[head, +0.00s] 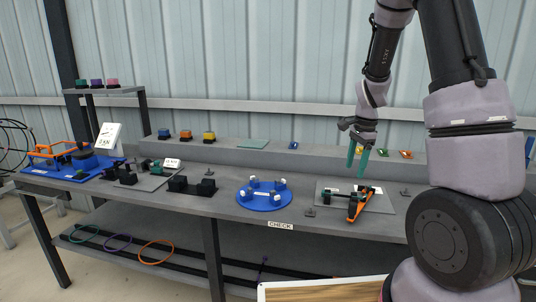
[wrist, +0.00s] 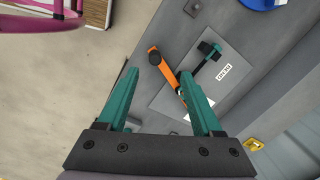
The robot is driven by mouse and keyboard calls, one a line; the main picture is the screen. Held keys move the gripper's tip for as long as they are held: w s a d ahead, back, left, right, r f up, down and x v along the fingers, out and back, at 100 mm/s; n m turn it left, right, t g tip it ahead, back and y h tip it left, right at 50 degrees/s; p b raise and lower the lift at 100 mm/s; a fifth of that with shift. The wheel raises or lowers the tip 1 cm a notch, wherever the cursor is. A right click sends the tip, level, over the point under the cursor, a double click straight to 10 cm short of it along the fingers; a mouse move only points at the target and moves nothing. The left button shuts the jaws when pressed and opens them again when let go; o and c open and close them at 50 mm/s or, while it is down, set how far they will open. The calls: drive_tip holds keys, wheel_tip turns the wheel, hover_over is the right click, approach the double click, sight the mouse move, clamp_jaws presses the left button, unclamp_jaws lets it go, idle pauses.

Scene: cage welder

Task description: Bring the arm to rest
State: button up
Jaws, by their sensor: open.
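My gripper (head: 358,160) hangs above the right part of the bench in the head view, its two green fingers pointing down. In the wrist view the fingers of my gripper (wrist: 160,88) stand apart with nothing between them that they hold. Below is a grey plate (head: 328,188) bearing an orange tool (head: 357,206) with a black end. The orange tool also shows in the wrist view (wrist: 166,74), lying on the plate (wrist: 240,58) and beneath the fingers, apart from them.
The grey bench (head: 225,212) carries a blue disc (head: 262,204) with white posts, black blocks (head: 192,186) and a blue fixture with an orange frame (head: 60,152). Coloured pieces stand on the raised rear ledge (head: 230,148). Rings lie on the lower shelf (head: 195,262). Air around my gripper looks free.

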drive_tip(key=s+a+r+n+t+y, duration=0.1)
drive_tip(key=s+a+r+n+t, duration=0.2)
drive_tip(key=r, duration=0.5)
drive_tip(key=s+a+r+n, duration=0.1)
drive_tip(key=s+r+n, duration=0.2)
drive_tip(key=s+r, duration=0.45)
drive_tip(key=s+a+r+n+t, duration=0.2)
drive_tip(key=s+r+n, duration=0.3)
drive_tip(key=s+r, duration=0.4)
drive_tip(key=shift+s+a+n+t, duration=0.35)
drive_tip(key=shift+s+t, duration=0.25)
drive_tip(key=shift+s, duration=0.35)
